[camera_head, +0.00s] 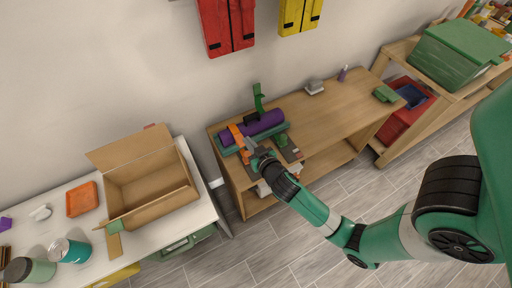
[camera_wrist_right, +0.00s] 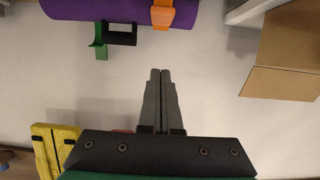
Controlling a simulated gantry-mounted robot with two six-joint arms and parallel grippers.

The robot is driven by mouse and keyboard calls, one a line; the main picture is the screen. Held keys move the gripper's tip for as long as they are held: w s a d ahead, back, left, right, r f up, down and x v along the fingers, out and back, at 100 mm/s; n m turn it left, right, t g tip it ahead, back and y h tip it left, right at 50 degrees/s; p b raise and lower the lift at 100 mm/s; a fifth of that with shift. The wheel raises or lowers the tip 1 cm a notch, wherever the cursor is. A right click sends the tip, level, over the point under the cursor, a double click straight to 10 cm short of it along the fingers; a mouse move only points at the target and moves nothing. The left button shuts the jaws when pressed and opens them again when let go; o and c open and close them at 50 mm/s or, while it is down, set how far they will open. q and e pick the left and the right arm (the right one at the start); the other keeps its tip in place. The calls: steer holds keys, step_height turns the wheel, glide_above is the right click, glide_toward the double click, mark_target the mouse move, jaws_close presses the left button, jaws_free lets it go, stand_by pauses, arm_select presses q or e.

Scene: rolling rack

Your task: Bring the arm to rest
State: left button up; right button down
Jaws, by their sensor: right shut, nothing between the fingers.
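My right arm comes in from the right in the head view, and its gripper (camera_head: 248,153) is at the left front of the wooden table (camera_head: 330,112). In the right wrist view the two fingers of this gripper (camera_wrist_right: 160,74) are together with nothing between them. A purple roll (camera_head: 267,122) with an orange strap lies on the table just behind the gripper. The roll (camera_wrist_right: 90,10) and its orange strap (camera_wrist_right: 160,14) show at the top of the wrist view, apart from the fingertips. My left gripper is not in view.
An open cardboard box (camera_head: 150,190) stands on the white table (camera_head: 198,214) at the left. A green bracket (camera_head: 259,97) stands by the roll. Red and yellow vests hang on the wall. A shelf with a green bin (camera_head: 455,55) is at the right. The floor in front is clear.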

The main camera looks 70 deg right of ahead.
steer(key=v, duration=0.5)
steer(key=shift+s+a+f, duration=0.15)
steer(key=shift+s+a, duration=0.1)
steer(key=shift+s, duration=0.05)
